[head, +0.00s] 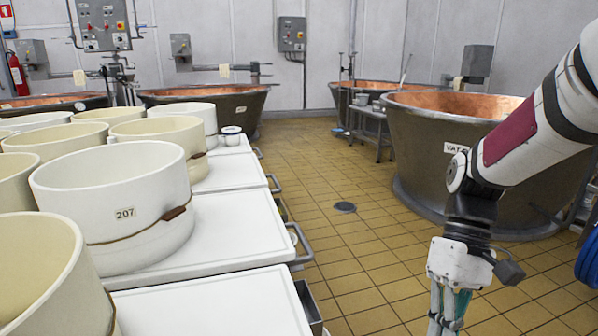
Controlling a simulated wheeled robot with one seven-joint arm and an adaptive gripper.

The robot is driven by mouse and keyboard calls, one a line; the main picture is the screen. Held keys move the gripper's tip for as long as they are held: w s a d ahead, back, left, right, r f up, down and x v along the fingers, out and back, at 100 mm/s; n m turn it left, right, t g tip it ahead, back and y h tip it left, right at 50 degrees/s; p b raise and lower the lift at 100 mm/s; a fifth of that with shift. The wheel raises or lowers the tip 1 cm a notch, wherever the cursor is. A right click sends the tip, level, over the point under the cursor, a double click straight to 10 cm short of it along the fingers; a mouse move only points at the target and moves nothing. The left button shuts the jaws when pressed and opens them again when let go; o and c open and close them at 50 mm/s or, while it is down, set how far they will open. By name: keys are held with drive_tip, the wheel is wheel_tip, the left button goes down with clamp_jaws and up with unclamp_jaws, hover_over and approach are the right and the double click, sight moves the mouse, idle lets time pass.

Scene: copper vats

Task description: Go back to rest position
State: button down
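My arm comes in from the right edge and bends down. My gripper (446,322) hangs pointing down at the bottom right, over the tiled floor. Its fingertips are cut off by the lower edge of the picture, so I cannot tell whether it is open or shut. Some teal shows between the fingers, and I cannot tell whether it is part of the gripper. The gripper stands apart from the white tables on the left and in front of the near copper vat (425,150).
White tables (228,240) on the left carry several round moulds, one marked 207 (115,205). More copper vats (215,108) stand behind. A small bench (370,118) stands beside the near vat. A blue hose (588,262) is at the right edge. Tiled floor (320,170) with a drain (344,207) is clear between.

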drive_tip(key=s+a+r+m+t+h, duration=0.1)
drive_tip(key=s+r+m+t, duration=0.15)
drive_tip(key=s, duration=0.65)
drive_tip(key=s+a+r+m+t+h, duration=0.1)
drive_tip(key=s+r+t+h, duration=0.2)
drive_tip(key=s, duration=0.5)
wheel_tip(320, 180, up, 34)
drive_tip(key=t+y+p, duration=0.1)
drive_tip(key=t+p, duration=0.3)
drive_tip(key=p, duration=2.7)
drive_tip(key=shift+d+n+p, duration=0.3)
drive_tip(key=shift+d+n, duration=0.05)
